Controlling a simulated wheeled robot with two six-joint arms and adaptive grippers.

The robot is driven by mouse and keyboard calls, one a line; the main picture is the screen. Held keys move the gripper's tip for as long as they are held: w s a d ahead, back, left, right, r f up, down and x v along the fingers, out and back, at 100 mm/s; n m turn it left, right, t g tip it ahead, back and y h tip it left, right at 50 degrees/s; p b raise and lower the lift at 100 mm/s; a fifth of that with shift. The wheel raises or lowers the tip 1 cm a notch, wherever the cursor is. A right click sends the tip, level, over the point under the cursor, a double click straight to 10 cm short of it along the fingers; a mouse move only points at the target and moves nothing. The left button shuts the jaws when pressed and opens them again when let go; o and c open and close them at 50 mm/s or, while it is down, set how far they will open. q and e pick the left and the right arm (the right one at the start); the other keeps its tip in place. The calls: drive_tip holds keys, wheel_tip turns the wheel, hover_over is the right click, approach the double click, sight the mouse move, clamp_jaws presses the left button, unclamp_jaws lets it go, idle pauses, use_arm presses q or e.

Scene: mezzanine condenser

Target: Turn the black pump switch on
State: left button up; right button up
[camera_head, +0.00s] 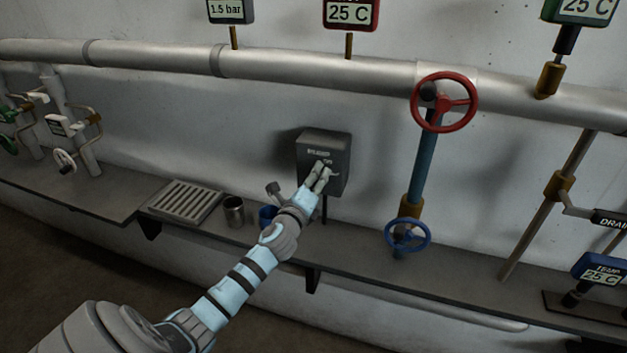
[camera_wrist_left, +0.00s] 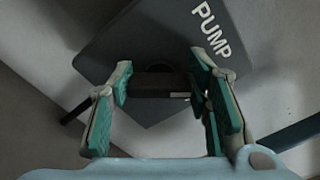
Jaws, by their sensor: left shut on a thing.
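A dark grey box (camera_head: 338,150) is on the pale wall behind the shelf. In the left wrist view the box (camera_wrist_left: 145,38) carries the white word PUMP. A black switch lever (camera_wrist_left: 155,84) stands out from the box's face. My left gripper (camera_head: 321,175) is at the front of the box. In the left wrist view its two green-padded fingers (camera_wrist_left: 162,88) are on either side of the black lever, shut on it. The fingers hide most of the lever in the head view. My right gripper is in neither view.
A dark shelf (camera_head: 345,243) runs along the wall. A metal cup (camera_head: 234,212) and a blue cup (camera_head: 267,215) stand left of the box, beside a slatted tray (camera_head: 184,202). A red valve wheel (camera_head: 445,101) and a blue wheel (camera_head: 408,236) are to the right.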

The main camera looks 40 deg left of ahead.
use_arm(q)
drive_tip(key=shift+f+n, duration=0.1)
drive_tip(key=shift+n, duration=0.6)
drive_tip(key=o, duration=1.2)
drive_tip(key=v, duration=1.2)
drive_tip(key=shift+w, duration=0.1)
